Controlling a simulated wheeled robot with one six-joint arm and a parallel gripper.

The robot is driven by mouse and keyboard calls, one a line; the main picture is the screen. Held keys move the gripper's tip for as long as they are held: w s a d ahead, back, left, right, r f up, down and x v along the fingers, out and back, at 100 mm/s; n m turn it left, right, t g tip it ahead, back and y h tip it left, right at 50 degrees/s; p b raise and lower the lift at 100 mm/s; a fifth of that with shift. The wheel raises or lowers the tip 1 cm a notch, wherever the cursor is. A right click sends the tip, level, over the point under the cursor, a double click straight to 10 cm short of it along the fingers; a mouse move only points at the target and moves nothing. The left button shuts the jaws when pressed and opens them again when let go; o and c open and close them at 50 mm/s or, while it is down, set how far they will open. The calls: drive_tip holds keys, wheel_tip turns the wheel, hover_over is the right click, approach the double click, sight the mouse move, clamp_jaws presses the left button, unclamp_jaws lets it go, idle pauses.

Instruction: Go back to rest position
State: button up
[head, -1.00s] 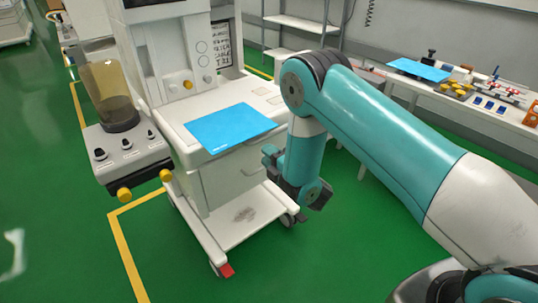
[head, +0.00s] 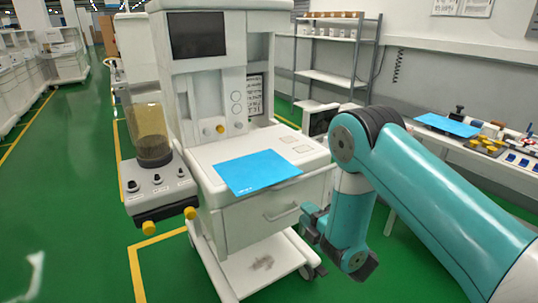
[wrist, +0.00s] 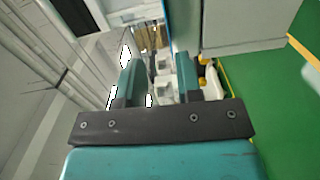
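My teal arm reaches in from the right in the head view and bends down at the elbow. My gripper (head: 312,222) is in front of the right side of the white anaesthesia cart (head: 245,222), close to its drawer. In the wrist view my gripper (wrist: 158,80) shows two teal fingers standing apart with a gap between them. Nothing is held in that gap. A blue sheet (head: 256,171) lies flat on the cart's top, to the left of my arm.
A side table (head: 430,148) on the right carries a blue sheet (head: 447,125) and small parts. A grey shelf rack (head: 330,77) stands behind. An amber canister (head: 150,133) sits on the cart's left. Green floor (head: 70,190) is free at left.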

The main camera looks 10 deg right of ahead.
wheel_tip(320, 180, up, 11)
drive_tip(key=d+m+g+h, duration=0.35)
drive_tip(key=m+h, duration=0.25)
drive_tip(key=m, duration=0.6)
drive_tip(key=s+a+r+m+g+y, duration=0.1)
drive_tip(key=s+r+g, duration=0.3)
drive_tip(key=s, duration=0.6)
drive_tip(key=s+a+r+m+g+y+p, duration=0.1)
drive_tip(key=s+a+r+g, duration=0.2)
drive_tip(key=s, duration=0.8)
drive_tip(key=s+a+r+m+g, duration=0.1)
drive_tip(key=s+a+r+g, duration=0.1)
drive_tip(key=s+r+g, duration=0.4)
drive_tip(key=s, duration=0.5)
drive_tip(key=shift+y, duration=0.4)
drive_tip(key=shift+c, duration=0.5)
